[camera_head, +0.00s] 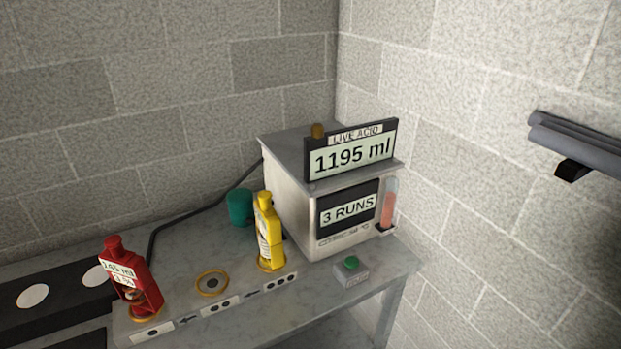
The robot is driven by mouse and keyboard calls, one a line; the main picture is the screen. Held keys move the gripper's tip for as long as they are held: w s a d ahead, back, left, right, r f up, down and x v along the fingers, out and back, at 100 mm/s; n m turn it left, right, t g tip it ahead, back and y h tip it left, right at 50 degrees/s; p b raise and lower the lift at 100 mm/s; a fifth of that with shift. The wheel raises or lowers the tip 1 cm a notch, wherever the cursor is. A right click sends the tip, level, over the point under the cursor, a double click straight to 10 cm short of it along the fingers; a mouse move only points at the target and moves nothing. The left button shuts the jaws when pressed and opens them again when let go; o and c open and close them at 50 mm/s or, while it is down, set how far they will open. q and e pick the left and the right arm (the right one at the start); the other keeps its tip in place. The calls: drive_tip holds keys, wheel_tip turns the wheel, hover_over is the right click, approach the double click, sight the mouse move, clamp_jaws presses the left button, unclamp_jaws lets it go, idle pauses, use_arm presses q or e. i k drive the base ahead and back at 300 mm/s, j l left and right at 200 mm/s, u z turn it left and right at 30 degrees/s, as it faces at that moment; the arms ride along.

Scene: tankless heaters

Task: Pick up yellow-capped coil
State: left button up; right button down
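I cannot make out a yellow-capped coil in the head view. A yellow bottle (268,232) with a yellow cap and a pale label stands upright on the grey bench (300,312), in front of the metal machine. A red bottle (131,280) stands further left with a label that seems to read 145 ml. An empty ring marker (212,283) lies between the two bottles. Neither of my grippers can be made out in view.
The machine (290,205) carries signs reading 1195 ml and 3 RUNS. A green cylinder (240,207) stands beside it. A green button box (351,270) sits at the front right. Dark panels lie at left. A grey bar-like object (580,140) juts in at right.

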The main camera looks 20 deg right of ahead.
sight(269, 226)
drive_tip(key=j+z, duration=0.45)
drive_tip(key=j, duration=0.2)
drive_tip(key=j+z, duration=0.45)
drive_tip(key=j, duration=0.2)
drive_tip(key=k+j+z, duration=0.15)
drive_tip(key=j+z, duration=0.3)
drive_tip(key=j, duration=0.15)
drive_tip(key=k, duration=0.6)
